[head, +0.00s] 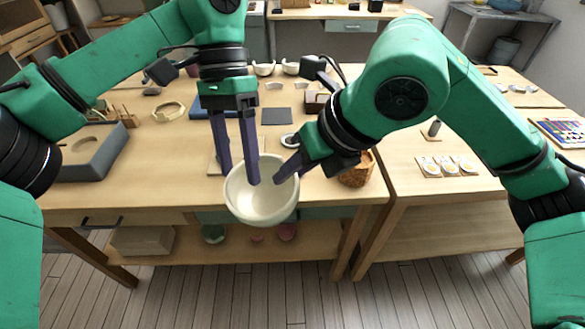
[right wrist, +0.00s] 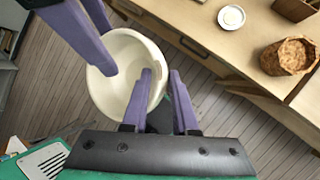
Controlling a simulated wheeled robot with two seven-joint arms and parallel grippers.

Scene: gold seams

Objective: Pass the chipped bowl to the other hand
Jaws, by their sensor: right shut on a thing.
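The cream-white bowl (head: 262,205) hangs in the air in front of the workbench's front edge, its opening up. It also shows in the right wrist view (right wrist: 125,60). My right gripper (head: 283,172) is shut on the bowl's right rim, with one finger inside; its fingers show in the right wrist view (right wrist: 160,75). My left gripper (head: 240,176) points down over the bowl's left side, its fingers apart. One fingertip is over the bowl's inside and the other near the left rim. I cannot tell whether they touch it. No chip is clearly visible.
The workbench (head: 180,195) behind the bowl carries a grey tray (head: 92,160), a dark mat (head: 277,116), and a wicker basket (head: 357,170) near its right front corner. A second table (head: 420,190) stands to the right. The floor in front is clear.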

